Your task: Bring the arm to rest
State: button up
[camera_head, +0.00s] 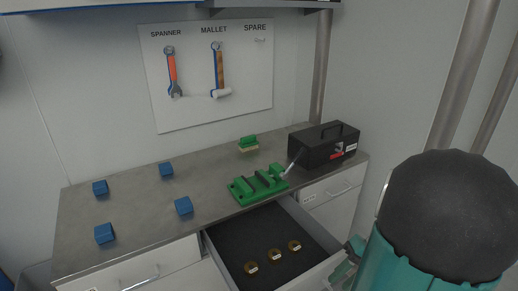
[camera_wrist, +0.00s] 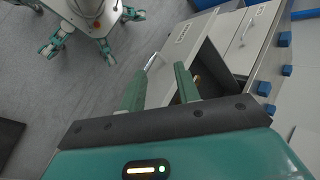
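My gripper (camera_wrist: 160,70) shows in the wrist view with its two green fingers apart and nothing between them. Beyond the fingers is the open drawer (camera_wrist: 218,48), with a brass piece partly hidden behind the right finger. In the head view my arm, teal with a black rounded joint, fills the lower right, beside the front of the open drawer (camera_head: 228,252). The fingers are mostly hidden there.
Three brass rings (camera_head: 274,255) lie in the drawer. A pegboard (camera_head: 195,60) holds a spanner and mallet.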

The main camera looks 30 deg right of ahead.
jog(key=w+a+r+n+t+h, duration=0.1)
jog(key=a+r, duration=0.3)
jog(key=a, duration=0.4)
jog(key=w+a+r+n+t+h, duration=0.1)
jog(key=w+a+r+n+h, duration=0.2)
jog(key=a, duration=0.4)
jog(key=w+a+r+n+t+h, duration=0.1)
jog(key=w+a+r+n+h, duration=0.1)
jog(key=a+r, duration=0.5)
jog(key=shift+w+a+r+n+t+h, duration=0.15)
jog(key=shift+w+a+n+t+h, duration=0.2)
jog(key=shift+a+h, duration=0.45)
jog(key=shift+s, duration=0.15)
